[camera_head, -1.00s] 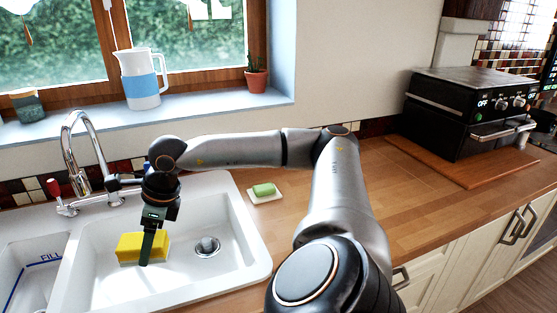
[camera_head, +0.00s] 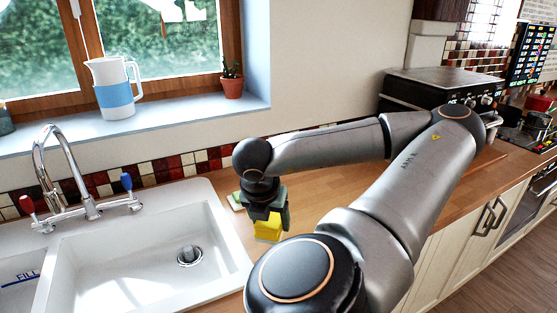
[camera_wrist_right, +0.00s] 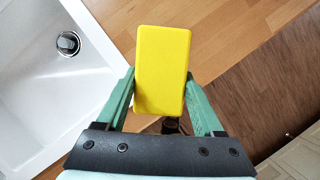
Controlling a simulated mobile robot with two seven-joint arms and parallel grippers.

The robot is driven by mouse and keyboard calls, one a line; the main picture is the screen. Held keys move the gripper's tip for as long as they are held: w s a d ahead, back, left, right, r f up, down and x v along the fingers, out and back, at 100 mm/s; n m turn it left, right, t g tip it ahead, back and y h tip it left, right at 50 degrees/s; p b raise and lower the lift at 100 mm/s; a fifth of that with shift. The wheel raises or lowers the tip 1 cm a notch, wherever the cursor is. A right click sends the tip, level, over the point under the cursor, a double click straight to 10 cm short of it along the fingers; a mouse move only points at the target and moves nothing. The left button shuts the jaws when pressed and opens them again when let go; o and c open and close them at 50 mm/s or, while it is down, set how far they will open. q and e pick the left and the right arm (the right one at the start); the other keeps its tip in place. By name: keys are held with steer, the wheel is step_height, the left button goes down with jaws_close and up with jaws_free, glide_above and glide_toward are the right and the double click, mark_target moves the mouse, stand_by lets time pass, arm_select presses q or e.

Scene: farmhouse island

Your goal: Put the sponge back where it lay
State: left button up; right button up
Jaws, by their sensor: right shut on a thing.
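The yellow sponge (camera_head: 268,226) is in my right gripper (camera_head: 268,214), over the wooden counter just right of the sink. In the right wrist view the sponge (camera_wrist_right: 162,70) sits between the two green fingers of the gripper (camera_wrist_right: 160,100), which is shut on it. My left gripper is not in view.
The white sink (camera_head: 215,262) with its drain (camera_head: 190,256) is left of the gripper. The faucet (camera_head: 82,205) stands at the back left. The wooden counter (camera_head: 330,177) is clear behind my arm.

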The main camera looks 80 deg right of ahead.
steer(key=s+a+m+g+y, duration=0.2)
steer(key=s+m+g, duration=0.1)
steer(key=s+m, duration=0.75)
steer(key=shift+n, duration=0.35)
steer(key=d+f, duration=0.2)
steer(key=d, duration=0.2)
steer(key=d+f+b, duration=0.1)
steer(key=d+f, duration=0.2)
steer(key=d, duration=0.1)
steer(key=d+f+b, duration=0.1)
steer(key=d+f, duration=0.1)
steer(key=d, duration=0.2)
steer(key=shift+w+d+f, duration=0.1)
steer(key=shift+w+f, duration=0.15)
steer(key=shift+f, duration=0.15)
steer(key=shift+d+f, duration=0.55)
steer(key=shift+f, duration=0.15)
step_height(320, 180, down, 3)
steer(key=shift+r+p, duration=0.1)
steer(key=shift+p, duration=0.25)
steer(key=shift+f, duration=0.2)
